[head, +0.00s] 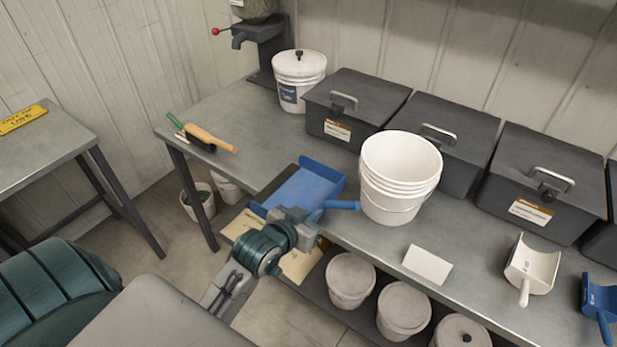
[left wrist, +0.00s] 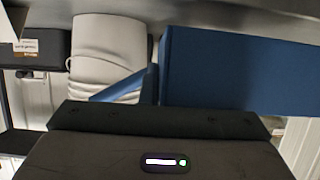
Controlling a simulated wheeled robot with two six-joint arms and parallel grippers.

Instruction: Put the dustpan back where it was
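The blue dustpan (head: 302,188) is at the front edge of the grey workbench, its handle (head: 340,205) pointing right toward the white buckets. In the left wrist view its blue pan (left wrist: 235,70) fills the upper right, with the handle (left wrist: 118,88) left of it. My left gripper (head: 302,218) is at the near side of the dustpan, over the root of the handle. Its fingertips are hidden in both views, so I cannot tell whether they grip the dustpan. My right gripper is out of view.
A white bucket stack (head: 398,180) stands right of the handle, close to it. A wooden-handled brush (head: 205,138) lies on the bench's left part. Dark lidded bins (head: 355,105) line the back. A white card (head: 427,265) and a white scoop (head: 530,268) lie to the right.

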